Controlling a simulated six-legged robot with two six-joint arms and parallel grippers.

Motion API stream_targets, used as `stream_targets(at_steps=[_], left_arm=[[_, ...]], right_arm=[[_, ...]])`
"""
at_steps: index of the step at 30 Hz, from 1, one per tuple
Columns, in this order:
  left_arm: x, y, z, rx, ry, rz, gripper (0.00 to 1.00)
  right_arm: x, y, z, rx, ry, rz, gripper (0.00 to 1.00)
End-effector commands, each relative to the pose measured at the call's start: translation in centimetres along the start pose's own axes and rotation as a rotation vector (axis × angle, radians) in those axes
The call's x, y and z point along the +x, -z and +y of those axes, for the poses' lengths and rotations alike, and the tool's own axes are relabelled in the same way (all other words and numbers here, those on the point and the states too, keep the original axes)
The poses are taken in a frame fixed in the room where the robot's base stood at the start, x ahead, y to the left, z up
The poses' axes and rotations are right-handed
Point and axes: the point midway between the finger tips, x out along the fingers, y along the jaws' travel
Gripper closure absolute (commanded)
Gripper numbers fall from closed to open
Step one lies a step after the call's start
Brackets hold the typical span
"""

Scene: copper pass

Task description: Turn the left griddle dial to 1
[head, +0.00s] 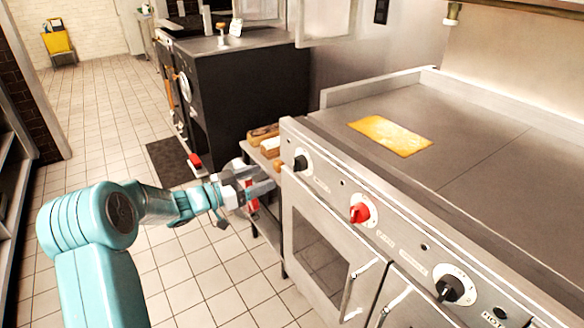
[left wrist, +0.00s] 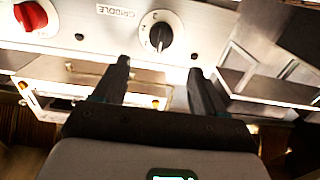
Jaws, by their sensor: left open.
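The left griddle dial (head: 301,163) is a black knob on a round white plate, at the left end of the steel front panel. My left gripper (head: 264,188) is just left of and below the dial in the head view. In the left wrist view its two fingers (left wrist: 159,70) are apart and empty, with the dial beyond the gap between them, and they do not appear to touch it. My right gripper is not in view.
A red knob (head: 359,213) and another black dial (head: 450,288) sit further right on the panel. Oven doors with handles (head: 362,290) are below. A yellow sheet (head: 391,135) lies on the griddle top. A low shelf with wooden-looking items (head: 263,134) stands behind my gripper.

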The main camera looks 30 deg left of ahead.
Motion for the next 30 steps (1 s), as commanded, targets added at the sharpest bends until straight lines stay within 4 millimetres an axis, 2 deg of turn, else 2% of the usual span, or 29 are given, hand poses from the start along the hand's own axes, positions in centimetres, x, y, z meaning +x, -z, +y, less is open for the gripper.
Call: stream_targets(at_steps=[1, 6, 12, 18, 26, 29, 30], left_arm=[[1.4, -0.1, 0.1, 0.001, -0.005, 0.002, 0.29], [5.6, -0.1, 0.0, 0.000, -0.004, 0.002, 0.29], [9.1, -0.1, -0.2, 0.001, -0.002, 0.001, 0.29], [10.6, 0.0, -0.3, 0.000, 0.000, 0.001, 0.29], [10.7, 0.0, -0.3, 0.000, 0.000, 0.001, 0.29], [10.7, 0.0, -0.3, 0.000, 0.000, 0.001, 0.58], [10.7, 0.0, -0.3, 0.000, 0.000, 0.001, 0.71]], right_arm=[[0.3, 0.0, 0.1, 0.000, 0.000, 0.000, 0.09], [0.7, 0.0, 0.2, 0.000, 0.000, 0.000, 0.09], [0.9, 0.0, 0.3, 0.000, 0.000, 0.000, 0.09], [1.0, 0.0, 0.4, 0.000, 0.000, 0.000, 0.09], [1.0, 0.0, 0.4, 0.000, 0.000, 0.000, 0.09], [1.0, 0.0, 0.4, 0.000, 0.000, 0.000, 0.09], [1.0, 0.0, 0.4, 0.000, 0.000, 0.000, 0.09]])
